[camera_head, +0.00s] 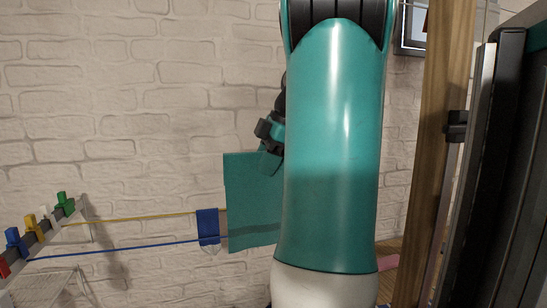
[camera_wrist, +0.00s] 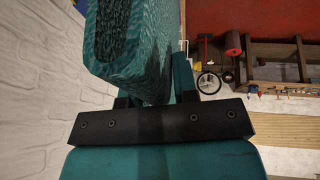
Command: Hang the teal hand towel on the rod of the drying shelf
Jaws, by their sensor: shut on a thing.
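The teal hand towel (camera_head: 252,205) hangs flat and upright below my gripper (camera_head: 272,158) in the head view, with a darker band near its lower edge. My gripper is shut on the towel's top edge; my arm hides the towel's right side. In the wrist view the towel (camera_wrist: 150,40) bulges out from my gripper (camera_wrist: 155,92). The drying shelf (camera_head: 40,240) is at the lower left, with a yellow rod (camera_head: 140,217) and a blue rod (camera_head: 130,247) running right. The towel covers their right part; I cannot tell whether it touches them.
Coloured pegs (camera_head: 30,222) line the shelf's left end. A white brick wall (camera_head: 130,100) stands behind. A wooden post (camera_head: 440,150) and a dark panel (camera_head: 510,170) are close on the right.

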